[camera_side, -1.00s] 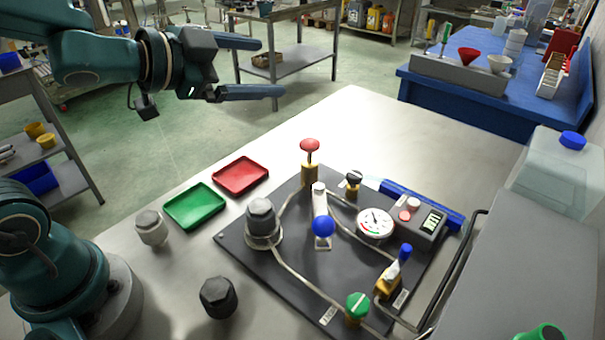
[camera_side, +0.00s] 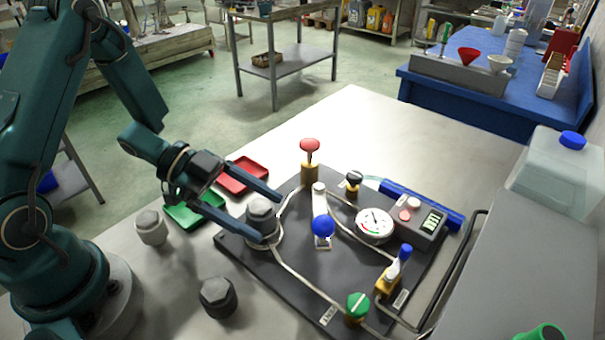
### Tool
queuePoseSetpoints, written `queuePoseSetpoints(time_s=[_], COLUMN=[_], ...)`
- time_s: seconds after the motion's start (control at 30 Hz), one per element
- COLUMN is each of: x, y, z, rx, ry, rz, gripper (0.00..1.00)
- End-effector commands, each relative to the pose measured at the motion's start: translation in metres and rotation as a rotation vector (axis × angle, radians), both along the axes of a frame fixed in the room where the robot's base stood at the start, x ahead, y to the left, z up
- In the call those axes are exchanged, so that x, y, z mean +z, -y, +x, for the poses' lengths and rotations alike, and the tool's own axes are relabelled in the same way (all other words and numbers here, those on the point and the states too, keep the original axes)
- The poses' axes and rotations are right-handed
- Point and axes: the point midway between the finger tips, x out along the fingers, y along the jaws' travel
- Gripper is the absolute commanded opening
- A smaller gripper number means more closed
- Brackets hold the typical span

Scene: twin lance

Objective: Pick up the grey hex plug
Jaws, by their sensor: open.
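A grey hex plug (camera_side: 261,214) sits upright in a round metal fitting on the dark panel (camera_side: 300,262). My gripper (camera_side: 269,218) is open, with one finger on the far side of this plug and the other on its near side in the picture. I cannot tell whether the fingers touch it. A lighter grey hex plug (camera_side: 151,227) stands on the table at the left. A dark hex plug (camera_side: 217,297) stands on the table near the front.
A green tray (camera_side: 190,217) and a red tray (camera_side: 243,176) lie behind my gripper. The panel carries a red knob (camera_side: 310,146), a blue-balled lever (camera_side: 323,227), a gauge (camera_side: 375,224), a green knob (camera_side: 357,304) and pipes. The table's back part is clear.

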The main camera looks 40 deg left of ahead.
Motion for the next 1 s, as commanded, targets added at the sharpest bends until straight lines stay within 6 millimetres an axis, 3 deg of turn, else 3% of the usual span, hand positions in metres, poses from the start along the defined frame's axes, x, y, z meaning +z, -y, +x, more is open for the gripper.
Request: queuePoseSetpoints(time_s=[0.3, 0.63, 0.87, 1.0], x=[-0.016, -0.017, -0.017, -0.017], y=[0.030, 0.033, 0.033, 0.033], z=[0.011, 0.013, 0.013, 0.013], rx=[-0.004, 0.000, 0.000, 0.000], ry=[0.000, 0.002, 0.002, 0.002], rz=[0.001, 0.002, 0.002, 0.001], gripper=[0.91, 0.91, 0.03, 0.00])
